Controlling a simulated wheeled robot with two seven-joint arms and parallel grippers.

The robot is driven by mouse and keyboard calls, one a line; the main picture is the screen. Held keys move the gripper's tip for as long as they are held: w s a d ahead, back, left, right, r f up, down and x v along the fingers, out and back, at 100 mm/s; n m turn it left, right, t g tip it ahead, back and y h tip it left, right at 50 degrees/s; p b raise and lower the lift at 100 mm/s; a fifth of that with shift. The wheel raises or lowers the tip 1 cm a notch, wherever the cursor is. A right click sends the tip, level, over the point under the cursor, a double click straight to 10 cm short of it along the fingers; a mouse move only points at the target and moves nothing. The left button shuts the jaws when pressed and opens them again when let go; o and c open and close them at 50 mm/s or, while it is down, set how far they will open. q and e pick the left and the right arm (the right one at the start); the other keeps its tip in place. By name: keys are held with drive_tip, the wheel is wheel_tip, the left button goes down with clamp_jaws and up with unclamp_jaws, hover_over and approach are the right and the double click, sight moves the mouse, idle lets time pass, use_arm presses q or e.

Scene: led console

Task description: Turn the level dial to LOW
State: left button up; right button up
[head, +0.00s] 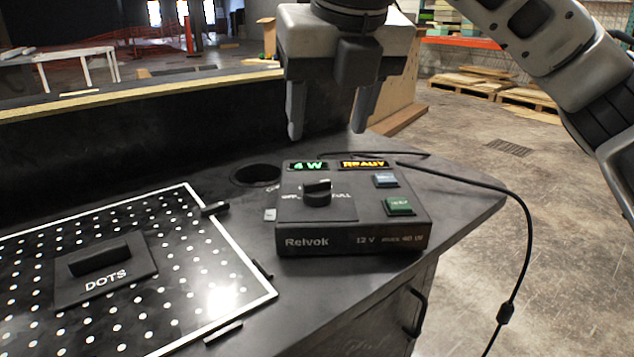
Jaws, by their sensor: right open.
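The console (350,238) is a dark box marked "Relvok 12 V" on the bench's right part. Its level dial (317,189) is a black knob on the top panel, with "OFF" to its left and "FULL" to its right; a label behind it is partly hidden and the exact pointing is hard to tell. The green display (308,166) reads "4 W" and the amber display (363,165) reads "READY". My right gripper (328,132) hangs above and behind the console, fingers pointing down, open and empty, apart from the dial. My left gripper is out of view.
A black cable (480,182) runs from behind the console over the bench's right edge. A dotted panel (190,262) with a "DOTS" block (105,268) lies left. A round hole (257,175) is behind.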

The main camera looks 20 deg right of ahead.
sight(318, 182)
drive_tip(key=b+x, duration=0.2)
drive_tip(key=x, duration=0.7)
drive_tip(key=shift+w+f, duration=0.1)
drive_tip(key=shift+f, duration=0.25)
drive_tip(key=shift+w+f, duration=0.15)
drive_tip(key=shift+f, duration=0.15)
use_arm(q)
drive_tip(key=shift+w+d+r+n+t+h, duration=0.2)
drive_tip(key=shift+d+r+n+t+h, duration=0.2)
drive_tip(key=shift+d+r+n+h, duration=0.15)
use_arm(e)
drive_tip(key=c, duration=1)
